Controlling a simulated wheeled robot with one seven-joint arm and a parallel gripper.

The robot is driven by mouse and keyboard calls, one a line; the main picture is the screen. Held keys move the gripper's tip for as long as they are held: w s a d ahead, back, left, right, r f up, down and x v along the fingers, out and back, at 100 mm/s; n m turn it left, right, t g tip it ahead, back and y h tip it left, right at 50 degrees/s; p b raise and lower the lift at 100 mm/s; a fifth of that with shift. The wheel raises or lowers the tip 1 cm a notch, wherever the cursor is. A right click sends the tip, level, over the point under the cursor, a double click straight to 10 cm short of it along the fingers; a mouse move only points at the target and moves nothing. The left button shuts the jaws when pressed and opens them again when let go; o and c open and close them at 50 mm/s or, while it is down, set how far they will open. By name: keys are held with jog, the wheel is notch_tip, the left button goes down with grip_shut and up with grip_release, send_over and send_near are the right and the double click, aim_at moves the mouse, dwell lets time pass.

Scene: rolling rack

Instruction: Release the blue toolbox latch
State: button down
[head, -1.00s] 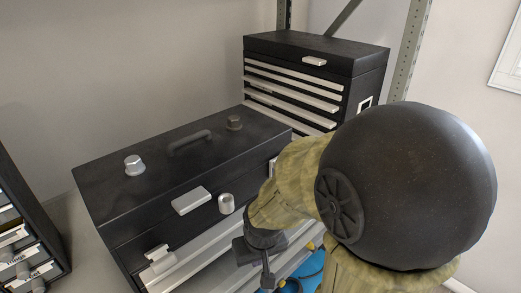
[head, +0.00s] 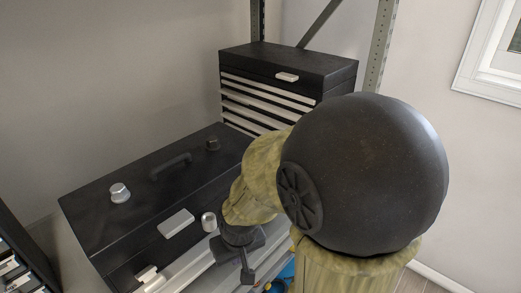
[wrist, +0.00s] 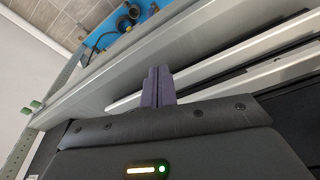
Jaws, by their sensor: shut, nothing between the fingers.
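A blue object (head: 287,271) shows low down, mostly hidden behind my arm. In the wrist view, a blue surface (wrist: 97,24) with black round fittings lies at the top, beyond a grey rail. I cannot tell whether it is the blue toolbox, and no latch on it can be made out. My gripper (wrist: 157,72) is shut and empty, its fingers close together in front of pale metal rails. In the head view, my gripper (head: 246,277) hangs in front of the large black toolbox, apart from the blue object.
A large black toolbox (head: 95,222) with a handle and silver latches stands at left. A black drawer chest (head: 310,68) stands behind it. Rack posts (head: 382,45) rise at the back. Another drawer unit (head: 22,262) is at the far left. Open floor (head: 425,284) shows at lower right.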

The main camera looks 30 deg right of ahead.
notch_tip(320, 180, up, 10)
jog(key=w+d+p, duration=0.1)
jog(key=w+p, duration=0.2)
jog(key=p, duration=0.3)
jog(key=w+d+r+n, duration=0.2)
jog(key=w+d+r, duration=0.2)
jog(key=d+r, duration=0.2)
jog(key=w+d+r+n+g, duration=0.1)
jog(key=w+d+r+n, duration=0.1)
jog(key=w+d+r, duration=0.2)
notch_tip(320, 180, up, 3)
jog(key=shift+w+d+r+y, duration=0.1)
jog(key=shift+w+d+y, duration=0.25)
jog(key=shift+d, duration=0.85)
jog(key=shift+p, duration=0.3)
jog(key=f+p, duration=0.1)
jog(key=f, duration=0.2)
jog(key=w+f, duration=0.1)
jog(key=f, duration=0.2)
jog(key=f+p, duration=0.1)
jog(key=f, duration=0.3)
jog(key=shift+w+a+p, duration=0.25)
jog(key=shift+a+p, duration=0.05)
jog(key=shift+p, duration=0.05)
jog(key=shift+a+f+b, duration=0.15)
jog(key=shift+f+b, duration=0.05)
jog(key=shift+b, duration=0.45)
